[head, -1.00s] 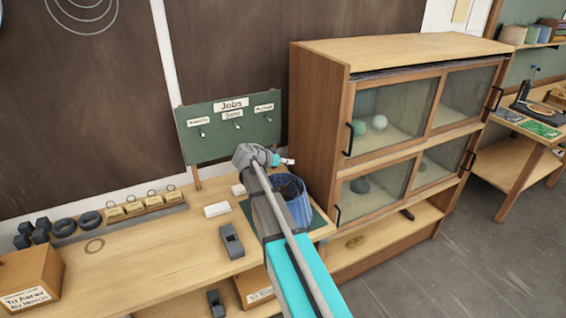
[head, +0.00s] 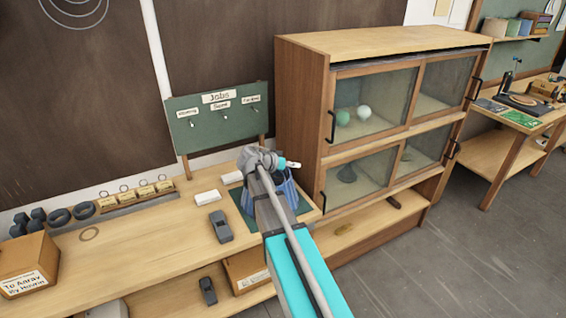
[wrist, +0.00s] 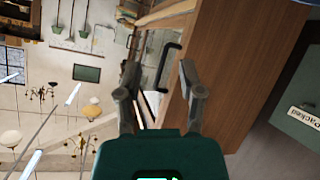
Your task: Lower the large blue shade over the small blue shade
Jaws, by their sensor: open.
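A blue ribbed shade (head: 288,193) stands on the dark green mat (head: 236,193) at the right end of the bench, partly hidden behind my arm. I cannot tell whether it is the large or the small one, or whether a second is inside. My gripper (head: 288,164) is above it in the head view, pointing right. In the wrist view my gripper (wrist: 160,70) has its two fingers apart with nothing held between them. A small blue patch (wrist: 293,2) shows at the top right edge of the wrist view; I cannot tell what it is.
A wooden cabinet (head: 300,110) with glass doors and black handles stands close on the right. The green Jobs board (head: 220,125) is behind.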

